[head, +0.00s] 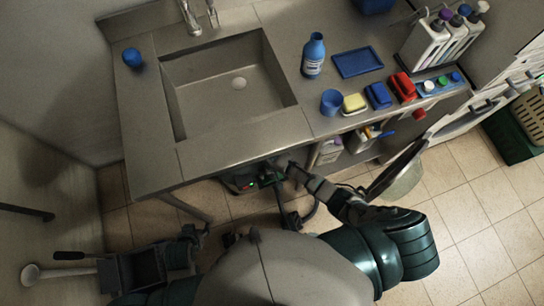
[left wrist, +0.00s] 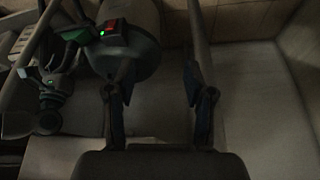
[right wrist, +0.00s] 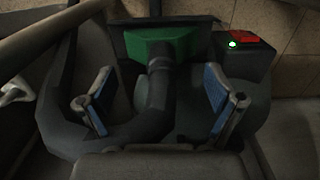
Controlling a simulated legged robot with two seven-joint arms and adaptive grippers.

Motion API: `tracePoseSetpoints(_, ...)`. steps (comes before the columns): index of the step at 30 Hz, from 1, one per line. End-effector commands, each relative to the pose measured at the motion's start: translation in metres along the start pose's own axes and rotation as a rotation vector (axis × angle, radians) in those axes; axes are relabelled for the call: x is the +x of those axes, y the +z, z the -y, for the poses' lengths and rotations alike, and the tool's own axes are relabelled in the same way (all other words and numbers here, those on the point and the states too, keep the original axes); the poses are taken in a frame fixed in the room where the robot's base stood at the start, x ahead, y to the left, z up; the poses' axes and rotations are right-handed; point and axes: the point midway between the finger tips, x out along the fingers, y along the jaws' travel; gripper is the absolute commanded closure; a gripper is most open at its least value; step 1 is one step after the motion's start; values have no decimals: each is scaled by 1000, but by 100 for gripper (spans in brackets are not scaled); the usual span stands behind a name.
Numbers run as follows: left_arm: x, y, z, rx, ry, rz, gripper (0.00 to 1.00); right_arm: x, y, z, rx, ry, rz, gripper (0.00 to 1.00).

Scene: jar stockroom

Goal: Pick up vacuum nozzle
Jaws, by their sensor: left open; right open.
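The vacuum cleaner (head: 240,183) is a dark body with green parts, a red switch and a green light, under the counter's front edge. It fills much of the right wrist view (right wrist: 235,70), where its dark hose (right wrist: 160,85) passes between the blue-padded fingers of my right gripper (right wrist: 152,88). The fingers stand apart and do not clearly touch it. My left gripper (left wrist: 158,95) is open and empty; in the left wrist view the vacuum (left wrist: 125,45) lies beyond its left finger. The counter and dim light hide much.
The counter (head: 215,147) with its sink hangs over the vacuum. A blue bottle (head: 313,55), a blue cup (head: 331,102) and a yellow sponge (head: 354,103) stand on it. A green crate (head: 515,130) is at the far right. Tiled floor (head: 470,230) is clear at lower right.

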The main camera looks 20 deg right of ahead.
Motion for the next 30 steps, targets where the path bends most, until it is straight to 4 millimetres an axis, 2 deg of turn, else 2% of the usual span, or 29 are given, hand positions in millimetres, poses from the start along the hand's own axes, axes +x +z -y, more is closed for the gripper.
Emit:
tracePoseSetpoints(2, 4, -7, -1, 1, 3, -37, 47, 6, 1, 1, -1, 0, 1, 8)
tracePoseSetpoints(7, 13, -40, -7, 5, 14, -203, 47, 29, 2, 0, 0, 0, 5, 8)
tracePoseSetpoints(13, 13, -76, -13, 7, 26, -389, 47, 48, 1, 0, 0, -1, 3, 8)
tracePoseSetpoints(16, 11, -85, -14, 8, 29, -437, 47, 51, 1, 0, 0, -1, 1, 8)
tracePoseSetpoints(23, 9, -88, -14, 7, 30, -451, 47, 51, 0, 0, 0, -1, -1, 8)
tracePoseSetpoints(24, 9, -88, -14, 7, 30, -450, 47, 51, 0, 0, -1, -1, -1, 11)
tracePoseSetpoints(26, 9, -88, -14, 7, 30, -450, 47, 51, 0, 0, 0, -1, 0, 26)
tracePoseSetpoints(30, 10, -88, -14, 7, 30, -447, 47, 51, 0, 0, 0, -1, 0, 61)
